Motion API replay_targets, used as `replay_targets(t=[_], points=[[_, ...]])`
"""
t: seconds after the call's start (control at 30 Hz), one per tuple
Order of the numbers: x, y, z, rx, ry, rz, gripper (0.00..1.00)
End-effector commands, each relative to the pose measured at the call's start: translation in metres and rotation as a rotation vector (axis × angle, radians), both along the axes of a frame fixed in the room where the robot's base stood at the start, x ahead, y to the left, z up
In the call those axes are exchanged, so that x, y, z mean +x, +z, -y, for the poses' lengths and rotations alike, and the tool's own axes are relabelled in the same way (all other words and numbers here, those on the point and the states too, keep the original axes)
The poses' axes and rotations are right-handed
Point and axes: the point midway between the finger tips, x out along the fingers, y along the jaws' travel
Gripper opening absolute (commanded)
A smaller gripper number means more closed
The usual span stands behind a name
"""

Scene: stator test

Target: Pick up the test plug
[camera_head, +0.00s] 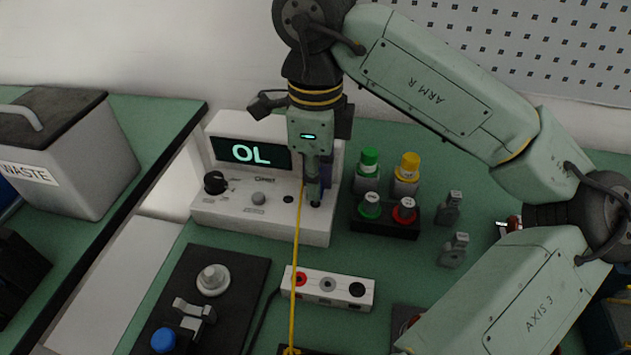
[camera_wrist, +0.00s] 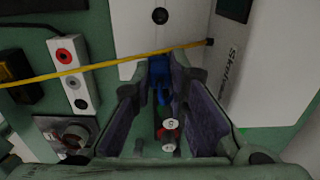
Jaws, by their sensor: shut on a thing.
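My gripper (camera_head: 313,192) points down at the right front of the white meter (camera_head: 262,222), close over its panel. In the wrist view the jaws (camera_wrist: 165,85) are shut on a small blue piece at their tips, which I take to be the test plug (camera_wrist: 160,72). The jaws hide most of it, and I cannot tell whether it touches the meter. A yellow cable (camera_head: 297,250) hangs by the gripper in the head view. It crosses the blue piece in the wrist view (camera_wrist: 80,70). The meter's screen reads "OL".
Green and yellow capped posts (camera_head: 369,162) and a black block with green and red knobs (camera_head: 386,217) stand right of the gripper. A white socket strip (camera_head: 328,287) lies in front. A black fixture (camera_head: 232,265) is front left, and a waste bin (camera_head: 88,160) far left.

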Motion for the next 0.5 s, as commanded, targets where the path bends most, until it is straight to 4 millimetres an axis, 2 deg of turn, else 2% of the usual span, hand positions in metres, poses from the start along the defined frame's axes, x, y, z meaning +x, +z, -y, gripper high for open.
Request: replay_targets(t=[0.07, 0.17, 0.5], points=[[0.0, 0.018, 0.0, -0.001, -0.001, 0.003, 0.0], [-0.021, 0.012, 0.002, -0.002, 0.001, 0.003, 0.0], [-0.11, 0.022, 0.008, -0.003, -0.001, 0.004, 0.0]])
